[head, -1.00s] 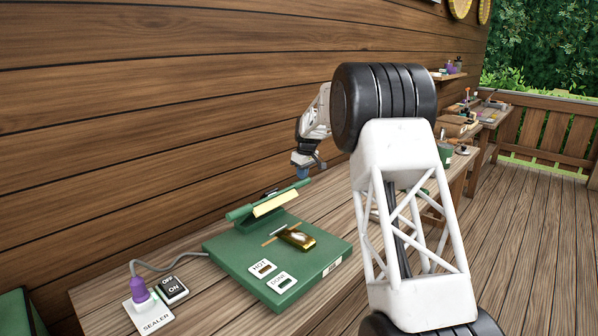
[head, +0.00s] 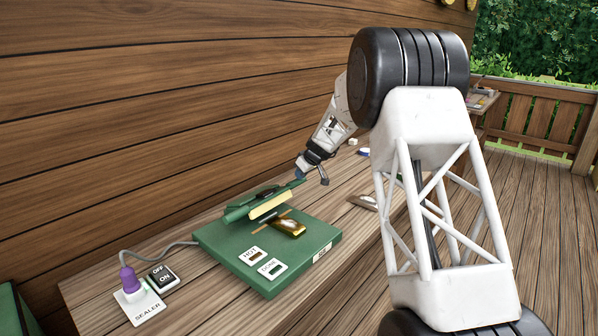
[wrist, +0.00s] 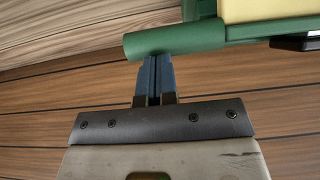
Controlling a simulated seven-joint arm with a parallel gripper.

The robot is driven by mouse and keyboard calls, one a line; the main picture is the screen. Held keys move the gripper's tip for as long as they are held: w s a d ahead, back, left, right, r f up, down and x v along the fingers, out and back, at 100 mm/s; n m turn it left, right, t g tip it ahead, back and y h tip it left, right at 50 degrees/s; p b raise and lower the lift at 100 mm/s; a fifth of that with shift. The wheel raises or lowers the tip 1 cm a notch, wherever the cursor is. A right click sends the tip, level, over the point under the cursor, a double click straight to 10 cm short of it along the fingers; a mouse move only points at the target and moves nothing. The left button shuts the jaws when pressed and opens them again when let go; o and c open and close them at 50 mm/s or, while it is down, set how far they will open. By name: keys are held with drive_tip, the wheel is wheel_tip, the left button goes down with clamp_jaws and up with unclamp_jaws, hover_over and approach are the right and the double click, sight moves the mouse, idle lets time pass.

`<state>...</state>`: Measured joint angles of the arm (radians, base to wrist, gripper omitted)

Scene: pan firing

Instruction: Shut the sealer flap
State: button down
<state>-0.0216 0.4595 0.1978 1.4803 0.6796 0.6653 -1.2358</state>
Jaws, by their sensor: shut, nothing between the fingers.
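The sealer (head: 217,240) is a green flat box on the wooden bench, with HOT and DONE labels. Its green flap (head: 236,212), with a pale yellow pad (head: 268,206) on its underside, is partly raised and leans forward over the base. A golden piece (head: 289,228) lies on the base below it. My gripper (head: 301,174) is at the flap's right end. In the wrist view its blue fingers (wrist: 153,62) are together and empty, their tips at the green bar (wrist: 175,40) of the flap. They look in contact with it.
A purple plug (head: 130,280) sits in the socket marked SEALER, beside an OFF/ON switch (head: 162,276). The wooden wall (head: 150,130) rises close behind the sealer. Small items lie on the bench to the right, partly behind my arm.

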drive_tip(key=shift+s+d+f, duration=0.25)
drive_tip(key=shift+s+f, duration=0.05)
drive_tip(key=shift+f, duration=0.35)
drive_tip(key=shift+s+d+f, duration=0.25)
drive_tip(key=shift+f, duration=0.35)
drive_tip(key=shift+s+d+f, duration=0.15)
drive_tip(key=shift+f, duration=0.4)
drive_tip(key=shift+s+d+f, duration=0.15)
drive_tip(key=shift+f, duration=0.35)
drive_tip(key=shift+s+d+f, duration=0.15)
drive_tip(key=shift+f, duration=0.4)
drive_tip(key=s+d+f+v, duration=0.1)
drive_tip(key=v, duration=1.2)
drive_tip(key=shift+s+d+f, duration=0.1)
drive_tip(key=shift+d, duration=0.05)
